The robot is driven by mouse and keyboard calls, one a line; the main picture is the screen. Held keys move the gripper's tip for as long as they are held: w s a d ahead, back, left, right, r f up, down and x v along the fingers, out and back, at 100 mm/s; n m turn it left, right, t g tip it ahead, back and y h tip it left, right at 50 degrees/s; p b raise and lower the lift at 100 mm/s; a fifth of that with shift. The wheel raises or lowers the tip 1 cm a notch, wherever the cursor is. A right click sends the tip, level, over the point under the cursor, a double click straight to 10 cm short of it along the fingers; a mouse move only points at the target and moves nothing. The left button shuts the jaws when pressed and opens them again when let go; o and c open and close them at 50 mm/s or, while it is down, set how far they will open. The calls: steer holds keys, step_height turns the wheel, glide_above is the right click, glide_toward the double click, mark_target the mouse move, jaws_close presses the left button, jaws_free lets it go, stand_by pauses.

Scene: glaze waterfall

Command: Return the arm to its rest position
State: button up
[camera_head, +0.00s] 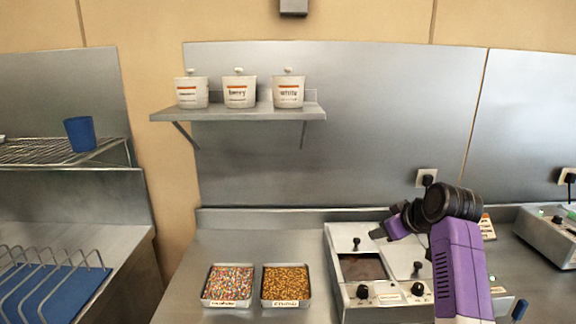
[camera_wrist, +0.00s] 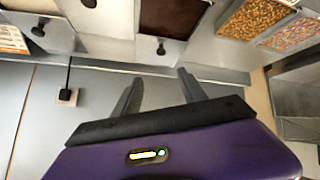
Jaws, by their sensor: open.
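My arm, purple with black joints, rises at the right of the head view. My gripper (camera_head: 379,234) is above the back of a steel warmer unit (camera_head: 345,306), near its left knob. In the wrist view my gripper (camera_wrist: 158,84) shows two dark fingers spread apart with nothing between them. The unit's open well (camera_head: 362,267) holds something dark brown. A closed lid (camera_head: 401,252) beside it is partly hidden by my arm.
Two trays of toppings, sprinkles (camera_head: 230,283) and golden bits (camera_head: 286,283), sit left of the unit. A wall shelf (camera_head: 238,113) holds three white tubs. A blue cup (camera_head: 80,134) stands on a rack at left. Another appliance (camera_head: 548,240) stands at right. The counter behind the trays is clear.

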steer(key=s+d+f+m+t+h, duration=0.15)
steer(key=s+f+t, duration=0.3)
steer(key=s, duration=0.45)
steer(key=s+a+f+m+t+h, duration=0.1)
steer(key=s+f+m+t+h, duration=0.15)
steer(key=s+f, duration=0.45)
steer(key=s+a+y+b, duration=0.1)
steer(key=s+a, duration=0.2)
steer(key=s, duration=1.9)
steer(key=s+a+f+m+g+y+b, duration=0.1)
steer(key=s+a, duration=0.2)
steer(key=s, duration=1.9)
steer(key=shift+s+f, duration=0.3)
steer(key=shift+s, duration=0.1)
steer(key=shift+a, duration=0.1)
